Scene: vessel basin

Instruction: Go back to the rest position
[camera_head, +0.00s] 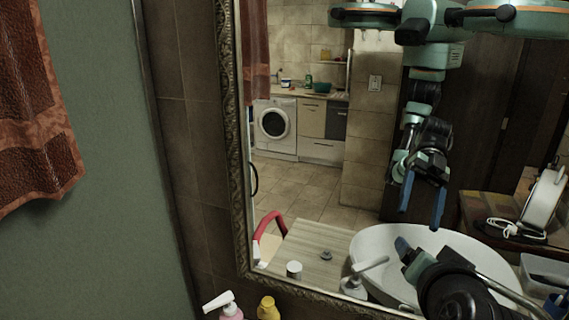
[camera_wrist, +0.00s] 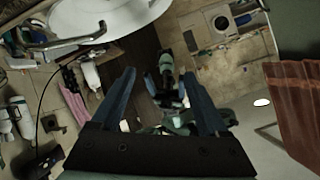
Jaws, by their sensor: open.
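My gripper (camera_head: 408,258) is at the lower right in the head view, in front of the mirror. Only a blue finger and the dark wrist show there. In the wrist view, the two blue fingers of my gripper (camera_wrist: 160,75) stand wide apart, with nothing held between them. The mirror (camera_head: 234,150) reflects my arm with its blue fingers open and pointing down. A white basin (camera_wrist: 125,12) with a metal tap (camera_wrist: 65,42) lies at the top left of the wrist view, apart from the fingers.
A pink pump bottle (camera_head: 231,312) and a yellow bottle (camera_head: 268,309) stand at the bottom of the head view. A reddish-brown curtain (camera_head: 35,120) hangs at the left. The mirror also reflects a washing machine (camera_head: 276,128) and open floor.

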